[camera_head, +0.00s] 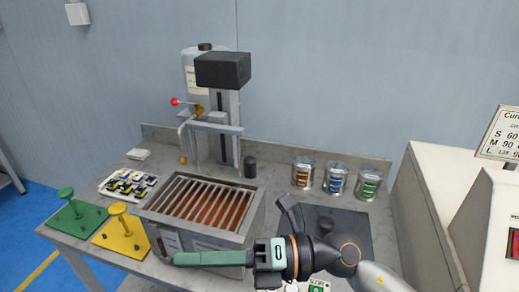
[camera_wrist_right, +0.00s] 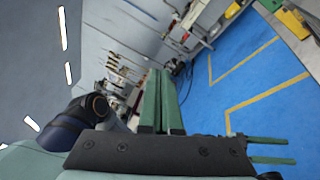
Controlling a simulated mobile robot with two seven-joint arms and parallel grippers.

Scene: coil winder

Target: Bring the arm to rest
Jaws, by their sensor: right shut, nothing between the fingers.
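My right arm (camera_head: 368,272) comes in from the lower right and reaches across the bench's front edge. My right gripper (camera_head: 180,259) points left, its green fingers together and empty, in front of the grey slatted box; whether they touch it I cannot tell. In the right wrist view the same fingers (camera_wrist_right: 159,75) stand side by side with nothing held. Two thin green prongs (camera_wrist_right: 275,150) show at lower right there; I cannot tell if they are my left gripper. No left arm shows in the head view.
The slatted box (camera_head: 207,209) with copper-coloured contents sits on the bench. Green (camera_head: 72,218) and yellow (camera_head: 120,235) stands are at left. A press (camera_head: 224,110) stands behind. Several cans (camera_head: 336,179) and a dark plate (camera_head: 345,228) are right. A pale cabinet (camera_head: 430,200) borders the bench.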

